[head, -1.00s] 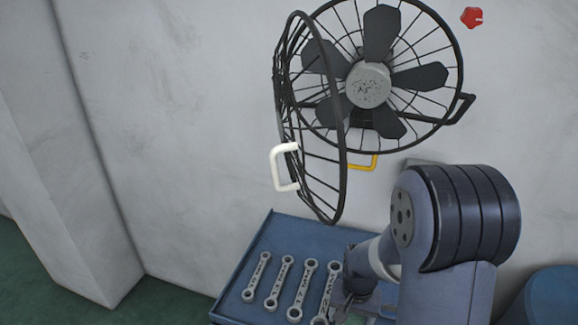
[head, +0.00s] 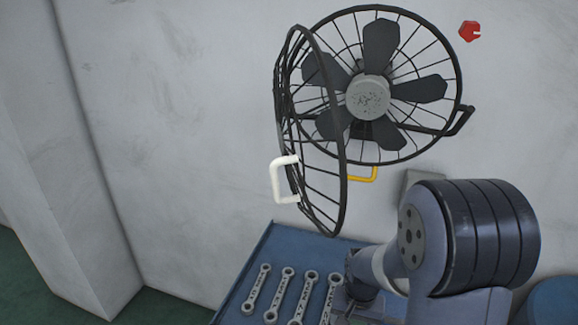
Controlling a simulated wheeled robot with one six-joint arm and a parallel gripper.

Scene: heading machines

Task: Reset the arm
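My arm (head: 465,240) bends over the right side of the blue table in the head view. My gripper (head: 346,306) is low in the picture, beside the rightmost wrench, partly cut off and hidden by the arm. Its fingers are too small and dark to tell open from shut. Several grey wrenches lie side by side on the blue table (head: 262,258), including the leftmost wrench (head: 257,289) and the rightmost wrench (head: 330,298), whose lower end is out of view.
A black fan (head: 368,97) is on the wall behind the table, its front cage (head: 318,170) swung open to the left, with a white handle (head: 278,180). A yellow handle (head: 363,174) is below the fan. A red part (head: 469,31) is at upper right. A wall pillar stands left.

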